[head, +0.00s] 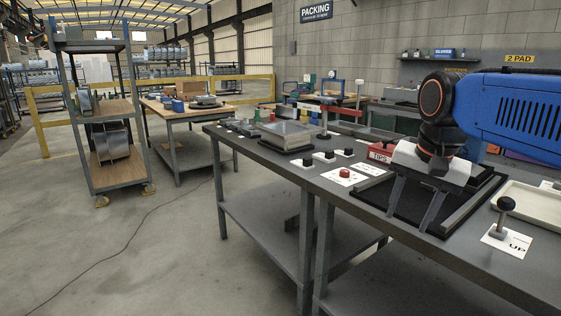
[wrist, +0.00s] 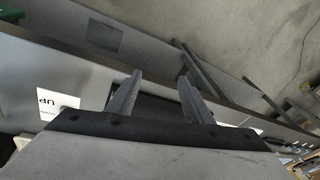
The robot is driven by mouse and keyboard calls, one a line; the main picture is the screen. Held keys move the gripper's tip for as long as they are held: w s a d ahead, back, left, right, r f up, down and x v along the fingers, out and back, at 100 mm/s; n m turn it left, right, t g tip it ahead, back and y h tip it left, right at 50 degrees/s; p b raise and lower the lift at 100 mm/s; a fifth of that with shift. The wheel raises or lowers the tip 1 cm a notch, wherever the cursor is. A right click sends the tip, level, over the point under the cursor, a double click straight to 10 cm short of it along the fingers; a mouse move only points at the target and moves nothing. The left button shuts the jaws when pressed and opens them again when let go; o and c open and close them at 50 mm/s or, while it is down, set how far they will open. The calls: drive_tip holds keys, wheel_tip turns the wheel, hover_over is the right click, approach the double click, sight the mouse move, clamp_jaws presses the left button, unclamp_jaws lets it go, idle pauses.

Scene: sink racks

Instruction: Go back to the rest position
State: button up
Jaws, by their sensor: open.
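My gripper (head: 413,203) hangs over the dark tray-like mat (head: 375,195) on the grey workbench (head: 270,160) at the right of the head view. Its two grey fingers point down and stand apart, with nothing visible between them. In the wrist view my gripper (wrist: 158,92) also shows its fingers spread, with a dark surface behind them and the floor beyond the bench edge. Whether the fingertips touch the mat cannot be told.
A lever (head: 503,212) stands on a card marked UP (head: 515,246), right of my gripper. A red button (head: 344,173), a red TIPS box (head: 380,153) and a pale tray (head: 535,205) are nearby. A wheeled shelf (head: 100,110) stands left. The floor (head: 150,250) before the bench is open.

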drive_tip(key=s+d+f+n+t, duration=0.1)
drive_tip(key=s+f+n+t, duration=0.1)
drive_tip(key=s+f+n, duration=0.5)
drive_tip(key=s+f, duration=0.6)
drive_tip(key=f, duration=0.4)
drive_tip(key=shift+s+d+f, duration=0.25)
drive_tip(key=shift+s+d, duration=0.05)
drive_tip(key=shift+d, duration=0.1)
